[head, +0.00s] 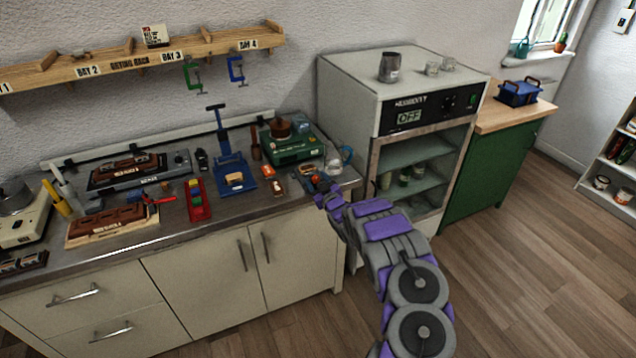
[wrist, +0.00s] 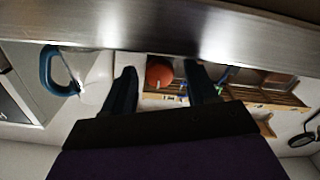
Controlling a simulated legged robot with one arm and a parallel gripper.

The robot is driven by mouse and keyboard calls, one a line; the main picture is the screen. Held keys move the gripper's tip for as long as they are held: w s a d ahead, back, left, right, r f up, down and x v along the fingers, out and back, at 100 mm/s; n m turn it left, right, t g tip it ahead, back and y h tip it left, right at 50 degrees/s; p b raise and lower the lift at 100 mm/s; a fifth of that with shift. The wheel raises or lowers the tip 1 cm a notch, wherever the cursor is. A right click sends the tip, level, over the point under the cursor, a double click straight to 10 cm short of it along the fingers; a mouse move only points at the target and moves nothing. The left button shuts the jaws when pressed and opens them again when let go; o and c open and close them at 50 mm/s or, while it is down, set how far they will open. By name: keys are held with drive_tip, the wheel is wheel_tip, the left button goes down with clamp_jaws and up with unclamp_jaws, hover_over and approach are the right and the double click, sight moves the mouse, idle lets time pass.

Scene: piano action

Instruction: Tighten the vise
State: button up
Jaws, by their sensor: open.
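A blue vise (head: 229,160) stands on the counter left of the green box, with a tall upright screw and a T-handle (head: 215,107) on top. A small tan block (head: 235,180) sits at its base; whether the jaws touch it I cannot tell. My gripper (head: 318,183) is over the counter's right front edge, to the right of the vise and apart from it. In the wrist view my gripper (wrist: 160,88) is open, with dark fingers spread. A round orange-red thing (wrist: 159,73) shows between the fingers, seemingly beyond them; nothing appears held. The vise is not clear in the wrist view.
A green box (head: 292,147) with a brown pot stands behind. A red tray (head: 198,200) is left of the vise. A white-and-blue mug (head: 338,163) is near my gripper. A tall cabinet (head: 345,100) bounds the counter's right.

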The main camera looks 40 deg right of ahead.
drive_tip(key=shift+a+r, duration=0.1)
drive_tip(key=shift+a, duration=0.15)
drive_tip(key=shift+c, duration=1)
drive_tip(key=shift+d, duration=0.35)
drive_tip(key=c, duration=0.6)
drive_tip(key=shift+c, duration=1.3)
drive_tip(key=shift+a, duration=0.1)
